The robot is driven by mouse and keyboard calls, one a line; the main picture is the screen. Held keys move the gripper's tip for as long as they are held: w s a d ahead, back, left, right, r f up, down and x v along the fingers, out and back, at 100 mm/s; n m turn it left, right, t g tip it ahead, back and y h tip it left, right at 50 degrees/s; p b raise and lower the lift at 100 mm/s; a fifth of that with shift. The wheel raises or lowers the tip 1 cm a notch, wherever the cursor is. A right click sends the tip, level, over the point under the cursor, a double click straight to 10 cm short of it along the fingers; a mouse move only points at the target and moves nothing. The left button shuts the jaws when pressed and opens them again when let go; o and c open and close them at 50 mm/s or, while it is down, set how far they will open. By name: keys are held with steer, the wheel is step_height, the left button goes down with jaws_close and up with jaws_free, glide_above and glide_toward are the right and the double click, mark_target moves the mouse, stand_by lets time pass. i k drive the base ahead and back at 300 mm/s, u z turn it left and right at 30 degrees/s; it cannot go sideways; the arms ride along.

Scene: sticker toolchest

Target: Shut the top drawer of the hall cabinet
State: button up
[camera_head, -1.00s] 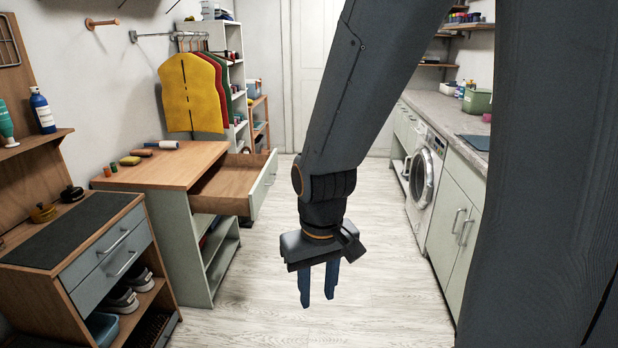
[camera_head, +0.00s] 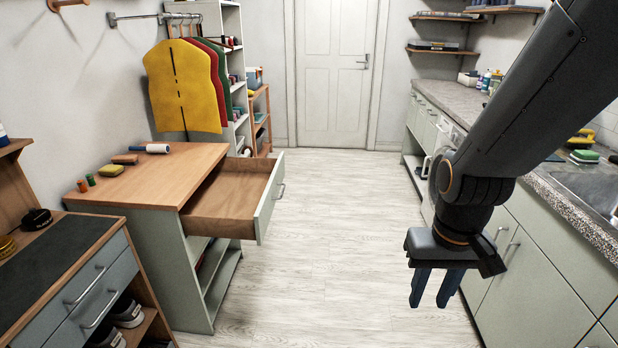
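The hall cabinet (camera_head: 185,262) looks to be the pale grey-green one with a wooden top, left of centre. Its top drawer (camera_head: 264,212) stands pulled well out toward the right, and its wooden inside looks empty. The drawer's metal handle (camera_head: 280,190) is on its right-facing front. Open shelves lie below the drawer. My gripper (camera_head: 431,304) hangs over the floor well to the right of the drawer, pointing down. Its two blue fingers are apart with nothing between them, and it touches nothing.
A low bench (camera_head: 75,245) with shut grey drawers is at the near left. Several small items, including a yellow sponge (camera_head: 111,170), lie on the cabinet top. A counter (camera_head: 545,285) with a sink runs along the right. The pale floor (camera_head: 335,240) between is clear.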

mark_target(237, 200)
steer(key=z, duration=0.15)
steer(key=i, duration=0.6)
steer(key=u, duration=0.55)
steer(key=i, duration=0.7)
steer(key=u, duration=0.05)
steer(key=k, duration=1.15)
steer(key=z, duration=1)
steer(key=i, duration=0.9)
steer(key=u, duration=0.75)
steer(key=i, duration=0.55)
steer(key=u, duration=0.4)
